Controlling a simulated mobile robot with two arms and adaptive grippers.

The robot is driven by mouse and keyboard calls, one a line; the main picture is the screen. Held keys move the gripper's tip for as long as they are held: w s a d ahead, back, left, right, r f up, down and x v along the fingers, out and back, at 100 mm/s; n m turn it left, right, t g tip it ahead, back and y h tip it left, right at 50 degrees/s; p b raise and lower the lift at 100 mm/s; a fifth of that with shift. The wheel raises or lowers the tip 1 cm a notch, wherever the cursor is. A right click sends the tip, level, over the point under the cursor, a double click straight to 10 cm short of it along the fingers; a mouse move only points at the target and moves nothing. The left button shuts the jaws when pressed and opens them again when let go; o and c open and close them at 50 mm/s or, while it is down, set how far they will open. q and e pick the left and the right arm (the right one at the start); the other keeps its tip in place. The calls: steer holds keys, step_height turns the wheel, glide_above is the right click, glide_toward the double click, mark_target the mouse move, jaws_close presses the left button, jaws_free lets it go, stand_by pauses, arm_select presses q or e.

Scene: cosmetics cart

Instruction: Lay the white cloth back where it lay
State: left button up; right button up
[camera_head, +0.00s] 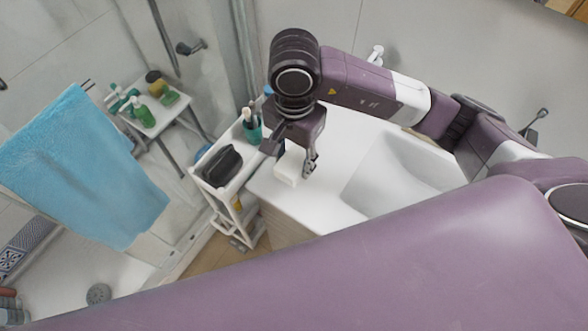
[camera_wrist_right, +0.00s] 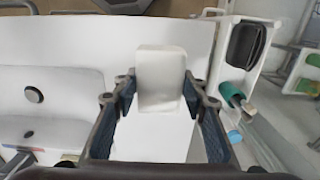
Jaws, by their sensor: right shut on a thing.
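The white cloth (camera_head: 288,168) shows as a small, pale, block-like shape at the left end of the white counter, close to the edge by the cart. My right gripper (camera_head: 295,160) comes down over it from above, with its fingers on either side. In the right wrist view the white cloth (camera_wrist_right: 160,78) sits between the two fingers of the right gripper (camera_wrist_right: 160,92), which are shut on it. I cannot tell whether its underside touches the counter. My left gripper is not in view.
The white counter (camera_head: 330,140) has a sink basin (camera_head: 405,165) to the right. Beside its left edge stands a white cart (camera_head: 213,190) with a black case (camera_head: 222,166) and a teal cup (camera_head: 252,130). A blue towel (camera_head: 85,165) hangs at the left.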

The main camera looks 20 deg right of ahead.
mark_target(294, 174)
step_height(294, 174, down, 6)
steer(key=shift+p, duration=0.65)
steer(key=shift+f, duration=0.2)
steer(key=shift+f+b, duration=0.15)
steer(key=shift+b, duration=0.15)
steer(key=o, duration=1)
